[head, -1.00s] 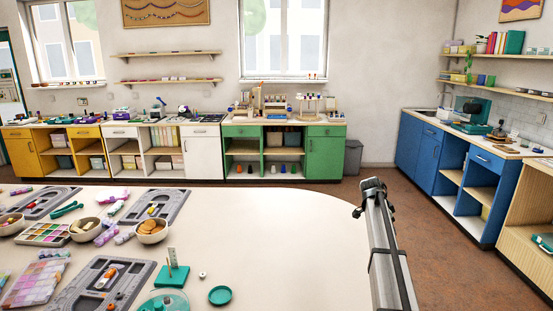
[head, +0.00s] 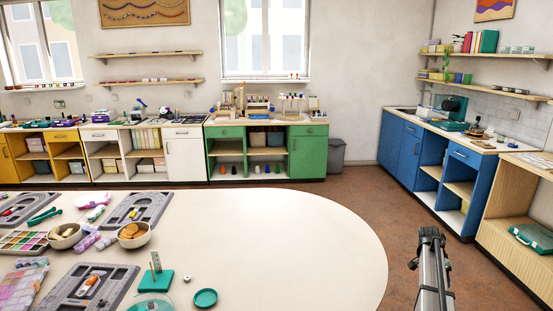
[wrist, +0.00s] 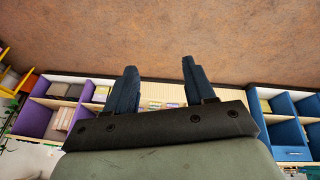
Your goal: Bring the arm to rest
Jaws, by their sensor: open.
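My gripper (wrist: 156,80) is open and empty in the wrist view, its two dark fingers apart with brown floor and shelving behind them. In the head view, my arm stands upright at the lower right, past the table's rounded right end. The fingertips are not clear in the head view. Nothing is held, and my arm is apart from the table (head: 290,250).
Bead boards (head: 95,285), bowls (head: 134,235), a teal stand (head: 155,278) and a teal dish (head: 205,298) lie on the table's left part. Its right part is bare. Blue cabinets (head: 400,145) stand at the right wall. Brown floor (head: 390,205) lies between.

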